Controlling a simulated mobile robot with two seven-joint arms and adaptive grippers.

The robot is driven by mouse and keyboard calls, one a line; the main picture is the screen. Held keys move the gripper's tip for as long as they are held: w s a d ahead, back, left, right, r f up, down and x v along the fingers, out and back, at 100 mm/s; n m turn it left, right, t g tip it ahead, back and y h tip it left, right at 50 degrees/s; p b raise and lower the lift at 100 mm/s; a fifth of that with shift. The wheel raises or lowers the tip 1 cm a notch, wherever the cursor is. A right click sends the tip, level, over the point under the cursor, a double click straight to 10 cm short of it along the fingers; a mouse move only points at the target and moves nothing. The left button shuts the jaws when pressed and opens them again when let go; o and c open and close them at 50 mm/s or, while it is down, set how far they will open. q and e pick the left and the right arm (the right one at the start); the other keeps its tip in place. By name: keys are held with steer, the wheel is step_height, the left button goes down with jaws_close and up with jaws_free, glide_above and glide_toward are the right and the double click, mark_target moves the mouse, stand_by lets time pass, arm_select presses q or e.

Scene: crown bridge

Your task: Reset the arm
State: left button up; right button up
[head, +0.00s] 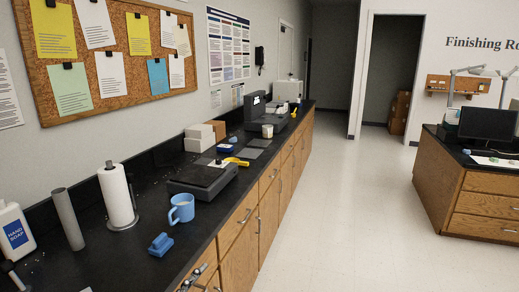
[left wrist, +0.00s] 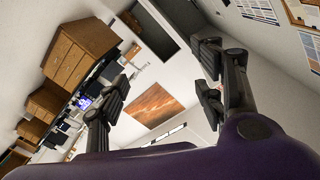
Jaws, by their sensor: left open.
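My left gripper (left wrist: 165,78) shows in the left wrist view. Its two dark fingers are spread wide apart, with nothing between them. Behind the gap I see the room tilted, with a brown wooden panel (left wrist: 152,104) on the far wall. The fingers touch nothing that I can see. The left gripper cannot be made out in the head view. My right gripper is in neither view.
A black counter (head: 150,218) runs along the left wall. It holds a blue mug (head: 181,208), a blue block-like object (head: 160,244), a paper towel roll (head: 117,197), a grey tube (head: 68,218) and a soap bottle (head: 15,232). A wooden desk (head: 480,196) stands right. The floor between is clear.

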arm_select(q)
steer(key=s+a+f+n+g+y, duration=0.1)
steer(key=s+a+f+n+y, duration=0.15)
steer(key=f, duration=0.35)
steer(key=s+a+f+n+g+y, duration=0.1)
steer(key=s+a+f+n, duration=0.1)
steer(key=s+f, duration=0.3)
steer(key=s+a+f+n+g+y, duration=0.1)
steer(key=s+f+n+g, duration=0.1)
steer(key=s+f, duration=0.6)
steer(key=s+a+f+n+g+y, duration=0.2)
steer(key=s+f, duration=0.6)
steer(key=s, duration=0.7)
steer(key=shift+n+g+p, duration=0.45)
steer(key=shift+n+g, duration=0.35)
steer(key=shift+n, duration=0.25)
